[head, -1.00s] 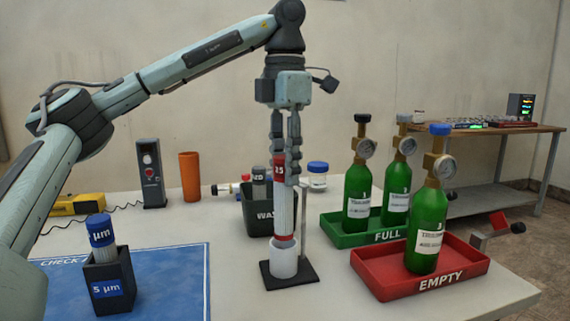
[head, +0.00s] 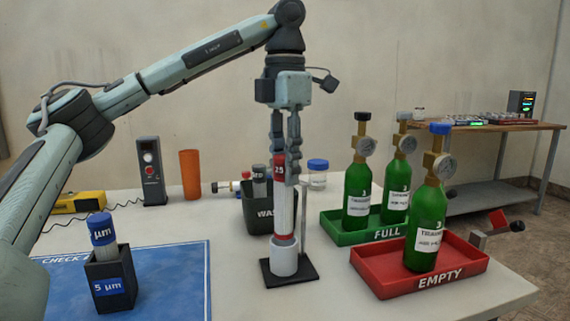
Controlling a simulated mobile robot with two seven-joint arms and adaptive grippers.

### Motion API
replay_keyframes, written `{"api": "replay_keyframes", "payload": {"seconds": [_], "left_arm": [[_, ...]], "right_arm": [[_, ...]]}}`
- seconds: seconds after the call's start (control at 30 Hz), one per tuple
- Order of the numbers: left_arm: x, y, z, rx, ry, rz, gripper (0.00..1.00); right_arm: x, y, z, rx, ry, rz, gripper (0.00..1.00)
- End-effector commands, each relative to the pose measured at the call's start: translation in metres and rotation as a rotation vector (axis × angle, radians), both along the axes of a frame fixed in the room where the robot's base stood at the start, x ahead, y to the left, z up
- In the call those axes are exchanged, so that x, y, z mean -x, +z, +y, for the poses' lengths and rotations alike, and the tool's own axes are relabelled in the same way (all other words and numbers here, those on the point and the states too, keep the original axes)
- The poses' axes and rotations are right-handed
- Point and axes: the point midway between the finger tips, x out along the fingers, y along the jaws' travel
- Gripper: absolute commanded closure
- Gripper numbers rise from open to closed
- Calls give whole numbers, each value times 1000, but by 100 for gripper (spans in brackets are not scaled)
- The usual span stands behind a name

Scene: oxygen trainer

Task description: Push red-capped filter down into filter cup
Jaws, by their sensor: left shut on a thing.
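The red-capped filter (head: 284,205) is a white upright cylinder with a red top marked 25 and a red band near its bottom. My left gripper (head: 285,172) points down and is shut on its red cap. The filter's lower end is at the mouth of the white filter cup (head: 284,262), which stands on a black base plate with a thin metal post. How deep the filter's end sits inside the cup is hidden by the cup wall. My right gripper is not in view.
A dark waste bin (head: 257,220) stands just behind the cup. A green FULL tray (head: 340,228) and a red EMPTY tray (head: 375,286) with green bottles are to the right. A blue mat (head: 165,275) with a 5 µm holder (head: 109,280) is at left.

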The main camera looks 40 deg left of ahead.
Motion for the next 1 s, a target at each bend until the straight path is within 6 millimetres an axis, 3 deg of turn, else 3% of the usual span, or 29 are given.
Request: {"api": "replay_keyframes", "payload": {"seconds": [1.0], "left_arm": [[0,-27,0,1,0,0,100]], "right_arm": [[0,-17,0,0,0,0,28]]}}
